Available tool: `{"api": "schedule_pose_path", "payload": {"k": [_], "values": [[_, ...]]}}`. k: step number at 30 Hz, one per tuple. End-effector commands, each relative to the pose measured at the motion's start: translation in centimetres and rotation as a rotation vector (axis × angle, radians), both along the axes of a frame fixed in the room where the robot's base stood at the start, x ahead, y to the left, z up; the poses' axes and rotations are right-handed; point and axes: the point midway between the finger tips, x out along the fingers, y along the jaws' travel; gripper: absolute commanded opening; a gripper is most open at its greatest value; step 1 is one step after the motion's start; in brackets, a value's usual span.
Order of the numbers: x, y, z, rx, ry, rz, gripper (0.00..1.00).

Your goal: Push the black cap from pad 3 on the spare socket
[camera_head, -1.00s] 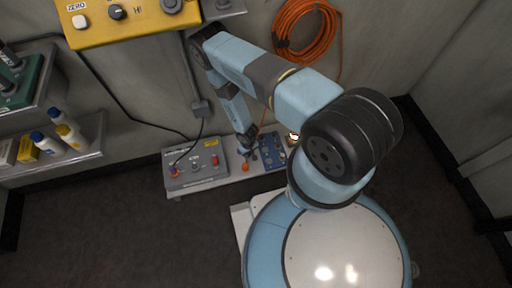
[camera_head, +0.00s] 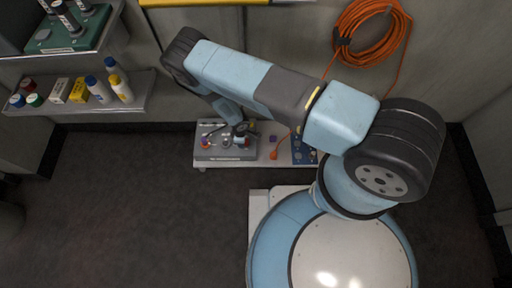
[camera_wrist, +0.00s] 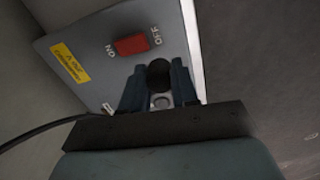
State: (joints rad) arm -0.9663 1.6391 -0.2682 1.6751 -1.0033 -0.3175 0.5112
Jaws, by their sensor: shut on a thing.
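My gripper (camera_wrist: 158,85) is shut on the black cap (camera_wrist: 158,73), which shows as a dark round shape between the two fingers in the wrist view. A pale ring (camera_wrist: 162,101) shows between the fingers just beside the cap; I cannot tell whether it is the spare socket. In the head view my gripper (camera_head: 241,131) is over the right end of the grey box (camera_head: 210,153). The blue board with round pads (camera_head: 304,152) lies to its right, partly cut off by my arm. The cap is not distinguishable in the head view.
The grey box carries a red ON/OFF switch (camera_wrist: 131,44) and a yellow label (camera_wrist: 70,62). A black cable (camera_wrist: 45,129) runs off to the left. An orange piece (camera_head: 273,155) and a purple piece (camera_head: 272,138) sit on the bench between box and board.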

Motion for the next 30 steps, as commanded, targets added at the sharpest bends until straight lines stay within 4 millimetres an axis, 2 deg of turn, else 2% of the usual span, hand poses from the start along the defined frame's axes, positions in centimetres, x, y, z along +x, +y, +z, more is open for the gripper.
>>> {"api": "schedule_pose_path", "payload": {"k": [1, 6, 12, 21, 30], "values": [[0.5, 1.5, 0.6, 0.003, -0.003, 0.087, 0.00], [1.5, 4.9, 2.2, 0.003, -0.002, 0.344, 0.00], [2.1, 7.4, 3.4, 0.001, -0.002, 0.528, 0.00], [2.5, 8.9, 4.0, 0.000, 0.001, 0.642, 0.00], [2.4, 9.0, 2.2, 0.000, 0.001, 0.643, 0.00]]}}
